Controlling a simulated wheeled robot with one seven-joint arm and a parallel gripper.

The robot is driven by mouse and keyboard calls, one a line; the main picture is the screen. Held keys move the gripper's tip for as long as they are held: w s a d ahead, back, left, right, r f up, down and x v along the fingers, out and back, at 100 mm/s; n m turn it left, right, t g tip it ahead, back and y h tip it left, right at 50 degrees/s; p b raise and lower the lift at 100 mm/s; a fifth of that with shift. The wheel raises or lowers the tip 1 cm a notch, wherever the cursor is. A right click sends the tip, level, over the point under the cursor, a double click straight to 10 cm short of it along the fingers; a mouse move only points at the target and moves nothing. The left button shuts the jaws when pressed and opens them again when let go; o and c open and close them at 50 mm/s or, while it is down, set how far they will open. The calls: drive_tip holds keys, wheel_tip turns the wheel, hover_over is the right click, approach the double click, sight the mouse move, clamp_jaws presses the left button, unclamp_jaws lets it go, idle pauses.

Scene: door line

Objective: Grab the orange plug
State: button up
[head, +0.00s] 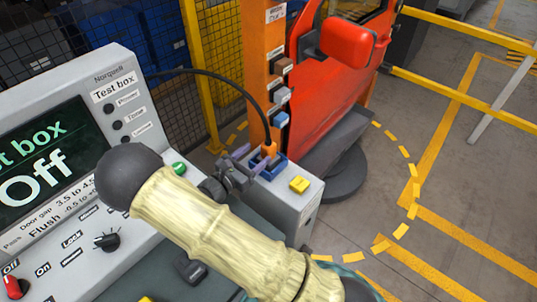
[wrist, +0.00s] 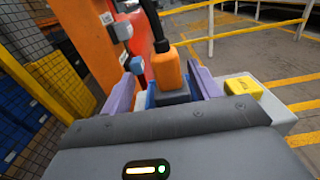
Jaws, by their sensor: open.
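The orange plug (head: 268,148) stands upright in a blue holder (head: 280,162) on a grey pedestal, with a black cable curving from its top to the test box. In the wrist view the orange plug (wrist: 171,72) has a dark lower part and sits between my two purple fingers. My gripper (head: 248,158) is open around the plug, one finger to each side, with a visible gap at least on the right. The lower end of the plug is hidden behind my gripper body in the wrist view.
The test box (head: 115,75) stands at left, its screen reading "Off". A yellow block (head: 299,184) sits on the pedestal beside the holder. An orange post (head: 262,70) and red door (head: 335,90) stand behind. Yellow railings (head: 470,105) bound the right; the floor there is clear.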

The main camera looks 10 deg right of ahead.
sight(272, 143)
drive_tip(key=x, duration=0.2)
drive_tip(key=shift+w+d, duration=0.25)
drive_tip(key=shift+d, duration=0.05)
drive_tip(key=shift+s+a, duration=0.1)
drive_tip(key=p+x, duration=0.1)
drive_tip(key=x, duration=0.1)
drive_tip(key=p+x, duration=0.1)
drive_tip(key=x, duration=0.1)
drive_tip(key=shift+d+r, duration=0.1)
drive_tip(key=shift+d, duration=0.65)
drive_tip(key=c, duration=1.3)
